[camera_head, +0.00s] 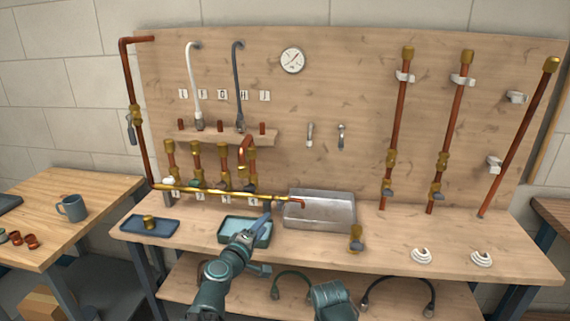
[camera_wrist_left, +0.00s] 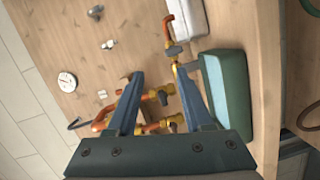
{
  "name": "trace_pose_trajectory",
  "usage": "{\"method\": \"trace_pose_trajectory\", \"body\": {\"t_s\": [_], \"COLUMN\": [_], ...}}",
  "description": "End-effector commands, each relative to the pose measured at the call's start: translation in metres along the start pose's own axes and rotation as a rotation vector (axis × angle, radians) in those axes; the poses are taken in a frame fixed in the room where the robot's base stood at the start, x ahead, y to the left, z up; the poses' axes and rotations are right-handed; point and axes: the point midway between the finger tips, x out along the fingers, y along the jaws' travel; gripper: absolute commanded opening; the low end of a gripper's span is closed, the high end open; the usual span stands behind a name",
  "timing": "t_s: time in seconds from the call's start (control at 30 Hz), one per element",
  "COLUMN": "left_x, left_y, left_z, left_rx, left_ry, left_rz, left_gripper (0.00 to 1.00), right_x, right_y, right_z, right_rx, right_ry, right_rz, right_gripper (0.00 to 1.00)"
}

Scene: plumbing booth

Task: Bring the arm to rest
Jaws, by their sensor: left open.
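My left gripper (camera_head: 266,210) is above the teal tray (camera_head: 229,237), near the right part of the brass manifold pipe (camera_head: 215,192). In the left wrist view its two blue fingers (camera_wrist_left: 157,80) are spread apart with nothing held between them. Brass valves and copper pipes (camera_wrist_left: 167,92) show beyond the gap; I cannot tell whether a finger touches them. A part of my right arm (camera_head: 333,298) shows at the bottom edge of the head view, and its gripper is not seen.
A metal bin (camera_head: 320,211) stands right of the left gripper. A blue tray (camera_head: 149,226) with a brass fitting is at the left. A brass valve (camera_head: 356,238) stands near the front edge, with white rings (camera_head: 421,256) farther right. Bare bench lies between them.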

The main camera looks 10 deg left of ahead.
Motion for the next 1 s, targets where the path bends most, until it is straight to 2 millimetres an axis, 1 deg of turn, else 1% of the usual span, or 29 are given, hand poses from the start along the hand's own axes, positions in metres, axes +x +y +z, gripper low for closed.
{"method": "trace_pose_trajectory", "body": {"t_s": [0.03,0.07,0.1,0.17,0.2,0.27,0.3,0.37,0.4,0.5,0.6,0.73,0.8,0.87,1.0], "left_x": [0.003,0.003,0.001,-0.007,-0.015,-0.033,-0.046,-0.068,-0.082,-0.114,-0.142,-0.173,-0.189,-0.191,-0.193], "left_y": [-0.004,-0.009,-0.018,-0.035,-0.049,-0.073,-0.09,-0.113,-0.126,-0.152,-0.168,-0.179,-0.181,-0.162,-0.135], "left_z": [0.035,0.058,0.086,0.126,0.15,0.182,0.197,0.212,0.218,0.221,0.215,0.201,0.192,0.185,0.18], "left_rx": [0.083,0.14,0.218,0.335,0.415,0.535,0.612,0.717,0.781,0.91,1.013,1.123,1.175,1.175,1.173], "left_ry": [-0.107,-0.179,-0.274,-0.419,-0.516,-0.661,-0.75,-0.869,-0.936,-1.068,-1.161,-1.245,-1.276,-1.276,-1.274], "left_rz": [-0.027,-0.049,-0.083,-0.144,-0.192,-0.276,-0.338,-0.435,-0.5,-0.654,-0.799,-0.985,-1.086,-1.096,-1.092], "left_gripper": [0.51,0.51,0.51,0.51,0.51,0.51,0.51,0.51,0.51,0.51,0.51,0.51,0.51,0.51,0.51], "right_x": [0.0,0.0,0.0,0.0,0.0,0.0,0.0,0.0,0.0,0.0,0.0,0.0,0.0,-0.02,-0.048], "right_y": [0.0,0.0,0.0,0.0,0.0,0.0,0.0,0.0,0.0,0.0,0.0,0.0,0.0,0.002,0.005], "right_z": [0.0,0.0,0.0,0.0,0.0,0.0,0.0,0.0,0.0,0.0,0.0,0.0,0.0,0.001,0.003], "right_rx": [0.0,0.0,0.0,0.0,0.0,0.0,0.0,0.0,0.0,0.0,0.0,0.0,0.0,0.0,0.0], "right_ry": [0.0,0.0,0.0,0.0,0.0,0.0,0.0,0.0,0.0,0.0,0.0,0.0,0.0,0.0,0.0], "right_rz": [0.0,0.0,0.0,0.0,0.0,0.0,0.0,0.0,0.0,0.0,0.0,0.0,0.0,0.0,0.0], "right_gripper": [0.62,0.62,0.62,0.62,0.62,0.62,0.62,0.62,0.62,0.62,0.62,0.62,0.62,0.62,0.62]}}
